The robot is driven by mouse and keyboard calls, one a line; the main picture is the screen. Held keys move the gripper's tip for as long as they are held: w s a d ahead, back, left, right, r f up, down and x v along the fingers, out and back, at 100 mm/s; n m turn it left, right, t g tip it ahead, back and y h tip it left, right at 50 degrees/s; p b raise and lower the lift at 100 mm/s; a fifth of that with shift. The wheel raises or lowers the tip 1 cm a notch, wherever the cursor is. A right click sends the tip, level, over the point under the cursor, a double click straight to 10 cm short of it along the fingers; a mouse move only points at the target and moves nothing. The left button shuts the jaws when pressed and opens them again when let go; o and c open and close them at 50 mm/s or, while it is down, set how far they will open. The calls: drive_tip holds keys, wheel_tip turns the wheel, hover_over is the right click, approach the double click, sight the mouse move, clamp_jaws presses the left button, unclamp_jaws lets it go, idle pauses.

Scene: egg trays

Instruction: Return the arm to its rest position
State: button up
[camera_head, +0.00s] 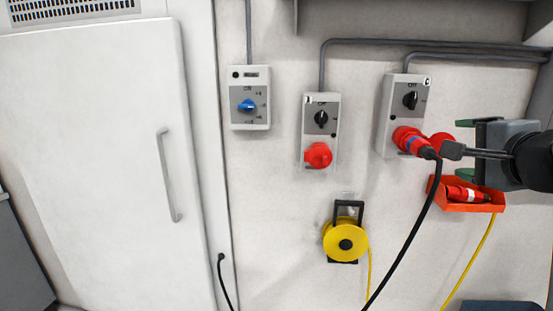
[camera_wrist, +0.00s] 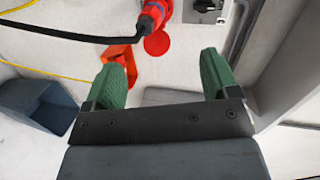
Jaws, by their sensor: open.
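My gripper (camera_head: 463,137) is at the right of the head view, in front of the wall and close to the right-hand socket box. Its two green fingers stand wide apart with nothing between them in the wrist view (camera_wrist: 168,78). A red plug (camera_head: 415,143) with a black cable sits at the red socket of the right-hand box (camera_head: 390,120). The plug (camera_wrist: 152,17) also shows at the top of the wrist view, beyond the fingers and apart from them. My arm covers part of the wall at the right.
An orange-red tray (camera_head: 470,207) holding a red connector hangs below my gripper. A yellow cable reel (camera_head: 345,241), a middle box with a red socket (camera_head: 320,128) and a box with a blue knob (camera_head: 249,98) are on the wall. The black cable (camera_head: 408,245) hangs near my gripper.

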drive_tip(key=w+a+f+n+g+y+p, duration=0.25)
drive_tip(key=a+f+n+g+p, duration=0.4)
drive_tip(key=a+f, duration=0.5)
drive_tip(key=s+a+f+n+g+h+p, duration=0.1)
drive_tip(key=s+a+f+n+g+p, duration=0.4)
drive_tip(key=s+f+n, duration=0.4)
drive_tip(key=shift+s+a+f+n+g+h, duration=0.3)
drive_tip(key=shift+a+f+n, duration=0.6)
drive_tip(key=shift+f, duration=0.7)
drive_tip(key=shift+w+d, duration=0.1)
